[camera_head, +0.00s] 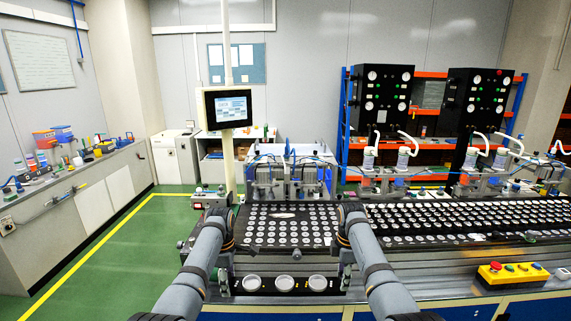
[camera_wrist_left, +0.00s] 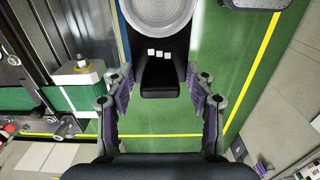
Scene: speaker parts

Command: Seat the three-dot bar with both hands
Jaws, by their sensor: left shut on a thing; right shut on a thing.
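The black three-dot bar (camera_head: 268,286) carries three large pale discs and lies level across the front of the bench in the head view. In the left wrist view its dark end (camera_wrist_left: 160,82) shows three small white squares beside a big pale disc. My left gripper (camera_head: 226,282) is shut on the bar's left end; its fingers flank that end in the left wrist view (camera_wrist_left: 160,74). My right gripper (camera_head: 346,280) is shut on the bar's right end, its fingers small and partly hidden by the arm. Whether the bar touches anything beneath is unclear.
A dark tray (camera_head: 254,242) with rows of pale discs lies on the bench behind the bar. More rows of discs (camera_head: 460,218) run right. A yellow button box (camera_head: 512,273) stands at front right. A monitor (camera_head: 228,108) stands behind. Green floor (camera_head: 105,255) is open on the left.

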